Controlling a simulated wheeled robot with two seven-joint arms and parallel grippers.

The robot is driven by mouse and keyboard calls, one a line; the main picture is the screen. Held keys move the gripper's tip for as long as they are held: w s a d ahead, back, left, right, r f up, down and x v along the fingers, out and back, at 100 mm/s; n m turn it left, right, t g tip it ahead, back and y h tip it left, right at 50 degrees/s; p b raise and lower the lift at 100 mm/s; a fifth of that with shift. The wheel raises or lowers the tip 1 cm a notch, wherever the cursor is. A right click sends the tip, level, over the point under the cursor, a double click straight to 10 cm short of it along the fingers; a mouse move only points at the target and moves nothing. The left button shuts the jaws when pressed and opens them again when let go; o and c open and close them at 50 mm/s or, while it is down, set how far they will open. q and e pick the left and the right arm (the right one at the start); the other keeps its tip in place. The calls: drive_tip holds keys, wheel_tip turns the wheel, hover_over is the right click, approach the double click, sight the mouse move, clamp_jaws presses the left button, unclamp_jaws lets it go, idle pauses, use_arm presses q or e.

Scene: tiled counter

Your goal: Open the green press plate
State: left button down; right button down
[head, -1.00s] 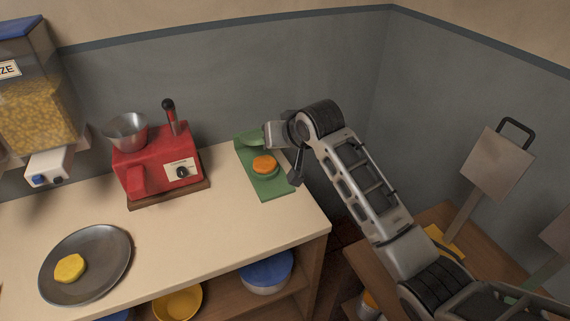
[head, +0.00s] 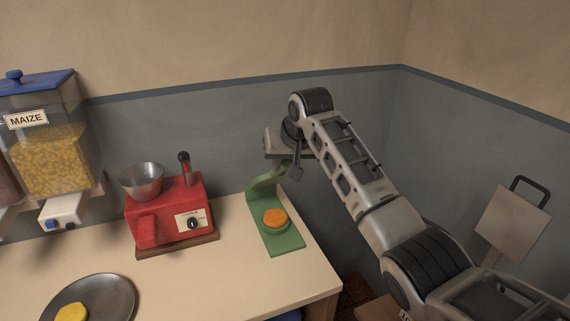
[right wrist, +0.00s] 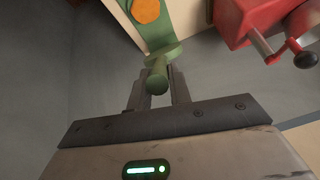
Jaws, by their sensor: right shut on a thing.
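The green press (head: 288,243) stands on the right end of the counter, its base flat. My right gripper (head: 284,163) is above the press. In the right wrist view its fingers are shut on the green handle (right wrist: 156,80) of the raised plate. In the head view the fingertips are hard to make out. My left gripper is not in view.
A red machine (head: 168,210) with a metal bowl (head: 142,180) and a lever stands left of the press. A maize dispenser (head: 50,150) is at the far left. A grey plate (head: 115,295) with a yellow disc (head: 72,313) lies in front. The wall is close behind.

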drive_tip(key=shift+a+r, duration=0.1)
drive_tip(key=shift+a, duration=0.05)
drive_tip(key=c, duration=1.3)
unclamp_jaws()
drive_tip(key=shift+a, duration=0.1)
drive_tip(key=shift+d, duration=0.2)
drive_tip(key=b+v, duration=0.2)
drive_tip(key=v, duration=1.3)
drive_tip(key=shift+s+r, duration=0.25)
drive_tip(key=shift+s, duration=0.1)
